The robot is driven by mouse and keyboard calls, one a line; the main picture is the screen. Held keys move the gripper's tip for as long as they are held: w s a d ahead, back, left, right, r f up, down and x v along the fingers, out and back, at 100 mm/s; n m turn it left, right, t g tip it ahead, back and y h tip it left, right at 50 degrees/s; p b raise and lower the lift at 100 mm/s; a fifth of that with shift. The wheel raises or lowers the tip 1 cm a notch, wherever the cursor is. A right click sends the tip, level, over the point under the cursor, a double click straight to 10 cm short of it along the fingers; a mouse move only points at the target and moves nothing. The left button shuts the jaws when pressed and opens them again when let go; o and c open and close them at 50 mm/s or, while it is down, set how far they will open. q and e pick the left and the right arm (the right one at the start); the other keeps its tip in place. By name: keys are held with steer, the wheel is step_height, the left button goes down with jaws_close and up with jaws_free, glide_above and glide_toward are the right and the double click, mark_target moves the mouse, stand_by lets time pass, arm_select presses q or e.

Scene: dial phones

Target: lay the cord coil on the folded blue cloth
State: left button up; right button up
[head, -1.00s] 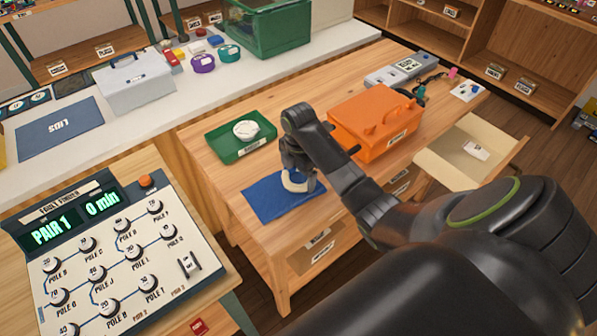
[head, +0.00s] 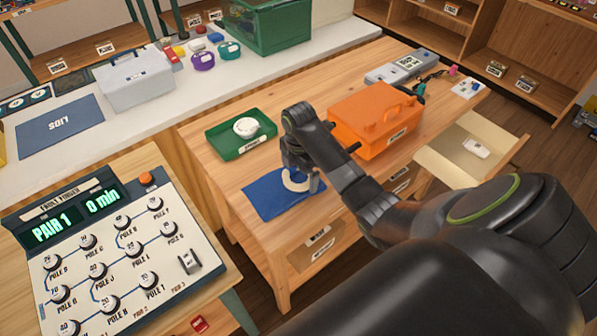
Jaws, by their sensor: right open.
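The folded blue cloth (head: 268,200) lies on the wooden workbench, left of the orange case. A cream cord coil (head: 293,183) lies on the cloth's right part, at my right gripper. My right gripper (head: 300,186) is open, pointing down at the coil with its fingers low over the cloth. The gripper hides part of the coil, and I cannot tell whether the fingers touch it. My left gripper is not in view.
A green tray (head: 222,153) with a white round item (head: 246,127) stands behind the cloth. An orange case (head: 372,122) stands to the right. An open drawer (head: 450,163) juts out at the bench's right front. A dial panel (head: 120,262) fills the lower left.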

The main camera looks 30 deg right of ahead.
step_height(320, 180, up, 6)
steer(key=shift+w+f, duration=0.15)
step_height(320, 180, up, 5)
steer(key=p, duration=0.4)
glide_above(299, 179)
steer(key=shift+r+p, duration=0.95)
steer(key=shift+r, duration=0.05)
